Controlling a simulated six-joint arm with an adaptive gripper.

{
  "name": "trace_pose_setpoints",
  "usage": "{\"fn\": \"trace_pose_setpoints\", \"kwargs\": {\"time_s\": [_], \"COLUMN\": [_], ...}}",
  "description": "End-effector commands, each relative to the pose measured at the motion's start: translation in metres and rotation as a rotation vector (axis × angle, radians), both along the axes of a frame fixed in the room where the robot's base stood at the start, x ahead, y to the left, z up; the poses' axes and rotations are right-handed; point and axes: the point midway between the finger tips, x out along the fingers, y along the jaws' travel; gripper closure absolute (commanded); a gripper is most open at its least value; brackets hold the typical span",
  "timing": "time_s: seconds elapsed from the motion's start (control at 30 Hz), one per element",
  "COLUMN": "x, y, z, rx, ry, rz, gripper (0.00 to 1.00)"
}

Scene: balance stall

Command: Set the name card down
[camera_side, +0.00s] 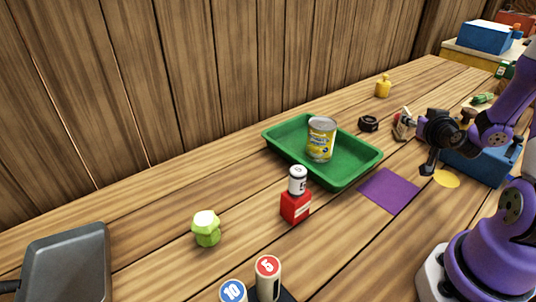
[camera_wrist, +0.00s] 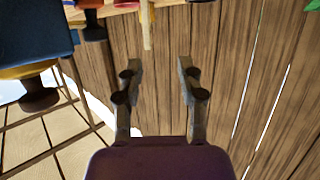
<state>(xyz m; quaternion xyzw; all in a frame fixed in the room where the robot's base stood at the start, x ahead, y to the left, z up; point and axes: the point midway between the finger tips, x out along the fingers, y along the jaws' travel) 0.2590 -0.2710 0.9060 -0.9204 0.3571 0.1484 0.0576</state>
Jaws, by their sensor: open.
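My gripper (camera_side: 428,163) is at the right of the side view, above the table near a yellow disc (camera_side: 446,179) and a blue box (camera_side: 484,168). In the wrist view my gripper (camera_wrist: 160,68) has its two fingers wide apart with only wood planks showing between them. I cannot pick out a name card for certain in either view. A red block (camera_side: 295,208) with a pale label stands mid-table, with a white and black cylinder (camera_side: 297,180) on it. A purple square (camera_side: 388,191) lies flat and bare on the table.
A green tray (camera_side: 354,176) holds a yellow can (camera_side: 321,140).

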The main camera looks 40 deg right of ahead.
Motion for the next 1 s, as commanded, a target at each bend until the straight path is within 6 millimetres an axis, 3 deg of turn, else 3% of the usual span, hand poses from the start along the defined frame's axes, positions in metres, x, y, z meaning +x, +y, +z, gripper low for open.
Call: {"fn": "trace_pose_setpoints", "kwargs": {"time_s": [0.27,0.57,0.87,0.97,1.0], "x": [0.006,0.037,0.042,0.042,0.041], "y": [-0.023,-0.054,-0.059,-0.059,-0.059], "z": [-0.009,-0.022,-0.024,-0.024,-0.024], "rx": [-0.016,-0.014,-0.013,-0.013,-0.013], "ry": [-0.014,-0.015,-0.013,-0.013,-0.013], "rz": [-0.045,-0.045,-0.047,-0.047,-0.047], "gripper": [0.56,0.56,0.56,1.00,1.00]}}
